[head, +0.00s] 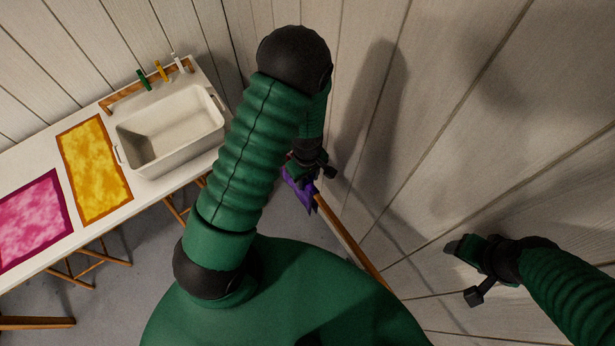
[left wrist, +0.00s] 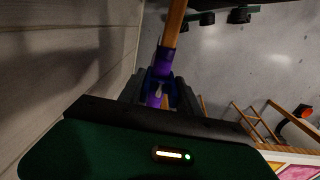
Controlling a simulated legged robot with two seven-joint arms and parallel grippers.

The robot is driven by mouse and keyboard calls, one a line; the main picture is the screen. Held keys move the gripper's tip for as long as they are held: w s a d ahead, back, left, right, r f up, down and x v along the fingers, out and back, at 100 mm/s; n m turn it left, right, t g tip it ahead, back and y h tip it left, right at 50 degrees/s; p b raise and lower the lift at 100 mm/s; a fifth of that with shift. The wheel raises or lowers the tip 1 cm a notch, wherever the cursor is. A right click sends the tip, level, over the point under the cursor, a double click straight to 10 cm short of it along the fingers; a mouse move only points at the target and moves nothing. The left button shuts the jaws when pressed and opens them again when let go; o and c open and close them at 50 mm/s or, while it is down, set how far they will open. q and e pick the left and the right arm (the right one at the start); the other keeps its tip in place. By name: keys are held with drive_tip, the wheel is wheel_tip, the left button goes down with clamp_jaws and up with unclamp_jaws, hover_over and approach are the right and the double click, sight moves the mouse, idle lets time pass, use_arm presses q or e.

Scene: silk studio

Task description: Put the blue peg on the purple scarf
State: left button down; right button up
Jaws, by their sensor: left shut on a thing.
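The purple scarf (head: 298,192) hangs at the end of a wooden rail (head: 345,240) by the wall, just below my left gripper (head: 316,168). In the left wrist view the purple scarf (left wrist: 164,60) lies around the wooden rail (left wrist: 173,25). The blue peg (left wrist: 152,77) is between the fingers of my left gripper (left wrist: 160,90), which is shut on it. The peg is at the scarf; whether it clips the cloth is too dark to tell. In the head view my left arm hides the peg. My right gripper (head: 466,271) is open and empty at the right.
A white table (head: 150,190) at the left bears a white basin (head: 180,125), a yellow silk (head: 95,170) and a pink silk (head: 32,220). Green (head: 144,79), yellow (head: 161,71) and white (head: 178,64) pegs stand on a wooden rack behind the basin. The plank wall is close at the right.

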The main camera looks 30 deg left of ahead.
use_arm(q)
drive_tip(key=shift+d+f, duration=0.1)
drive_tip(key=shift+d, duration=0.2)
drive_tip(key=c, duration=1.1)
unclamp_jaws()
drive_tip(key=o, duration=0.3)
drive_tip(key=shift+a, duration=0.1)
drive_tip(key=shift+o, duration=0.2)
drive_tip(key=shift+a, duration=0.1)
wheel_tip(320, 180, up, 17)
drive_tip(key=p, duration=0.1)
drive_tip(key=shift+f, duration=0.2)
